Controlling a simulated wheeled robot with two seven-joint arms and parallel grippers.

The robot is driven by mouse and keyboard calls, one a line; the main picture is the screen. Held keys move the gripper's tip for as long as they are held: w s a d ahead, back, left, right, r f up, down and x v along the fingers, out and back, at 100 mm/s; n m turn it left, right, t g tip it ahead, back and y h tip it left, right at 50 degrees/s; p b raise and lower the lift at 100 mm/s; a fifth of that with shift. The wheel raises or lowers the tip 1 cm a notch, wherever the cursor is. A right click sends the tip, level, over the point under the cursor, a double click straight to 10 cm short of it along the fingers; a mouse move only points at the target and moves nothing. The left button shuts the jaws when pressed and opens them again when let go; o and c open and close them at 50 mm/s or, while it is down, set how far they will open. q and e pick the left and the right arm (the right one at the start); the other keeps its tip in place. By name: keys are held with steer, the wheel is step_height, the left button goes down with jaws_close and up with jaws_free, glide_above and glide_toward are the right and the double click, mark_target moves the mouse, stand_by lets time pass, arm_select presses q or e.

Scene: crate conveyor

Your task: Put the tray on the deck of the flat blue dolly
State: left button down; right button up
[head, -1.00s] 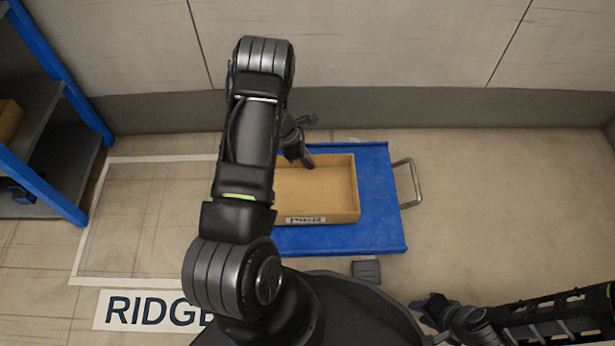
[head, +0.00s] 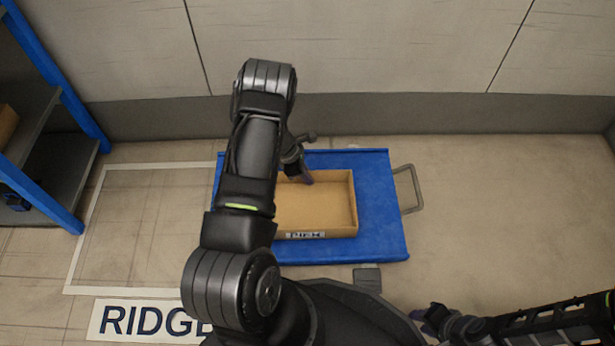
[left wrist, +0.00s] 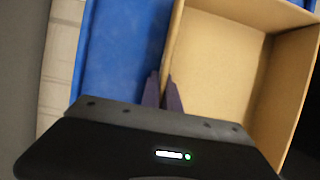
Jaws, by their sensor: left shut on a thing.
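The tray (head: 340,232) is a shallow brown open box with a printed label on its near side. It looks empty. It lies over the left and middle part of the flat blue dolly's deck (head: 380,210); I cannot tell whether it touches the deck. My left gripper (head: 306,178) is shut on the tray's wall. In the left wrist view the fingers (left wrist: 163,92) pinch the wall of the tray (left wrist: 225,60), with the blue deck (left wrist: 120,50) beside it. My left arm hides the tray's left part. My right gripper (head: 430,318) is at the lower right, away from the tray; its jaws are unclear.
A metal handle (head: 414,190) stands out from the dolly's right side. A blue and grey shelf (head: 60,165) is at the left. A white-outlined floor area (head: 140,230) and a "RIDGE" sign (head: 150,320) lie left of the dolly. Floor to the right is clear.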

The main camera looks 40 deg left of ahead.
arm_select(q)
steer(key=shift+f, duration=0.1)
steer(key=shift+f, duration=0.15)
steer(key=c, duration=1.6)
jaws_free()
steer(key=shift+r, duration=0.5)
steer(key=p+v, duration=0.4)
steer(key=v, duration=0.6)
steer(key=shift+r, duration=0.25)
steer(key=shift+s+a+r, duration=0.2)
steer(key=shift+s+r, duration=0.05)
steer(key=shift+r, duration=0.2)
